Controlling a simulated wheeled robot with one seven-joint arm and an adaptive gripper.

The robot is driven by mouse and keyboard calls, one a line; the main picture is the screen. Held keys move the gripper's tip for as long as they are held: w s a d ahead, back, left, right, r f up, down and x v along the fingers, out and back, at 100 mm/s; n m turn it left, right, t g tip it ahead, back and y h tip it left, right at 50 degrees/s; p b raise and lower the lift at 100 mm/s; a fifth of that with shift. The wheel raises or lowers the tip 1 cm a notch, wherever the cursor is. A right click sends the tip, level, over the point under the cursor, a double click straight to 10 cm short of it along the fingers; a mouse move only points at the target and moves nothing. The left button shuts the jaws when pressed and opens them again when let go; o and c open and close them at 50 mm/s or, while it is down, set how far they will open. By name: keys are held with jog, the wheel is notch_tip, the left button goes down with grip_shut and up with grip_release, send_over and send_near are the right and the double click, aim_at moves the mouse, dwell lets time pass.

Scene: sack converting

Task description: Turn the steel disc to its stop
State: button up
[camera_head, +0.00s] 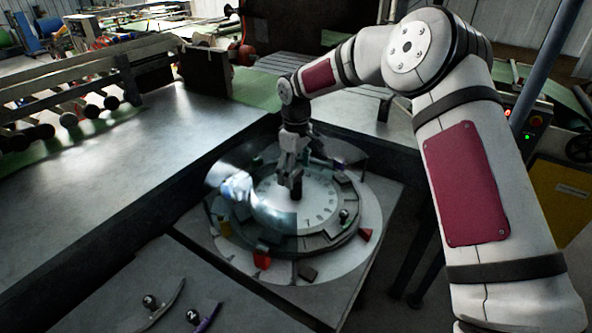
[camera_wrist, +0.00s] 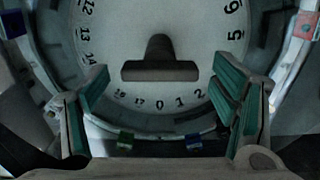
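The round pale disc (camera_head: 316,205) with numbers around its rim lies flat in the middle of a round fixture. It also fills much of the wrist view (camera_wrist: 205,35). A dark upright handle (camera_head: 296,187) with a crossbar stands at its centre, and the bar (camera_wrist: 160,71) lies crosswise in the wrist view. My gripper (camera_head: 292,165) points down above the handle. In the wrist view its two teal-padded fingers (camera_wrist: 161,85) are wide apart, one on each side of the bar, with visible gaps. I cannot tell how far the fingertips are above the disc.
A shiny curved guard (camera_head: 268,215) stands at the disc's left and front. Coloured blocks, including a red one (camera_head: 262,260), sit around the fixture. A steel table (camera_head: 130,150) lies to the left. Two small knobbed levers (camera_head: 193,316) lie on the front panel.

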jog(key=c, duration=1.6)
jog(key=shift+o, duration=0.2)
